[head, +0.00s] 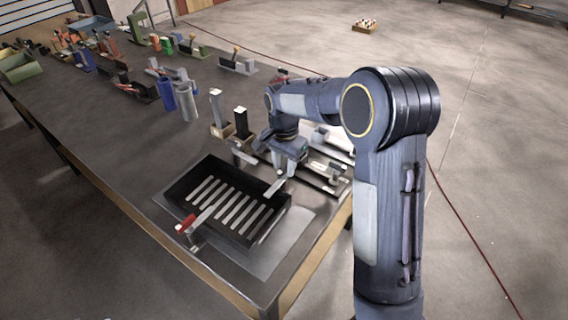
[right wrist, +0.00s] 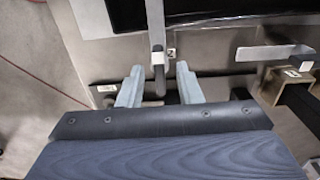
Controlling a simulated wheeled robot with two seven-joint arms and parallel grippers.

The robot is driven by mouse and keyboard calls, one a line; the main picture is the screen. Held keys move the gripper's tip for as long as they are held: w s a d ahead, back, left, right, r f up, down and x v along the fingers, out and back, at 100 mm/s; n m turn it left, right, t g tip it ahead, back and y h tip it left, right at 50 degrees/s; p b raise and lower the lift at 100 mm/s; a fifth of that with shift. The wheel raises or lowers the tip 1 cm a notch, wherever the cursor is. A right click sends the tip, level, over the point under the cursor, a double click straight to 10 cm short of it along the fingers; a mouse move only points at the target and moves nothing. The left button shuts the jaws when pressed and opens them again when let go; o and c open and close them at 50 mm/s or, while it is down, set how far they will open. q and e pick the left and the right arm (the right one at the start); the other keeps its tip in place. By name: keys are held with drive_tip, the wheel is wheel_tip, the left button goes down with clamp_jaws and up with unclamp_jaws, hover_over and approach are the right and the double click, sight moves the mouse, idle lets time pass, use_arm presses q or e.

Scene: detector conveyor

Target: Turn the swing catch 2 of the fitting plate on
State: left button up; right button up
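The fitting plate (head: 283,258) lies at the near end of the table and carries a black slotted tray (head: 180,190). Swing catch 2 (right wrist: 156,28) is a pale lever on a grey upright beside a small label "2"; in the head view its lever (head: 275,187) lies at the tray's right edge. My right gripper (right wrist: 159,84) is open, fingers pointing towards the catch, whose lower end shows between the fingertips. I cannot tell if they touch. In the head view the right gripper (head: 289,168) is just above the catch. My left gripper is not in view.
Another swing catch (head: 243,154) stands at the tray's far corner, and a red-tipped one (head: 188,225) at its near side. Dark rails (head: 322,180) lie right of the tray. Two blocks (head: 241,122) and blue and grey cylinders (head: 187,106) stand farther back.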

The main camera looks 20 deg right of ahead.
sight(284, 168)
wheel_tip(284, 168, up, 8)
drive_tip(key=shift+f, duration=0.1)
idle(0.4)
drive_tip(key=s+a+n+t+y, duration=0.1)
drive_tip(key=s+n, duration=0.4)
drive_tip(key=s, duration=0.9)
drive_tip(key=s+a+n+t+y, duration=0.2)
drive_tip(key=s+n+t, duration=0.2)
drive_tip(key=s, duration=1)
drive_tip(key=shift+s+a+n+t+y, duration=0.2)
drive_tip(key=shift+a+n+t+y, duration=0.15)
drive_tip(key=shift+n, duration=0.25)
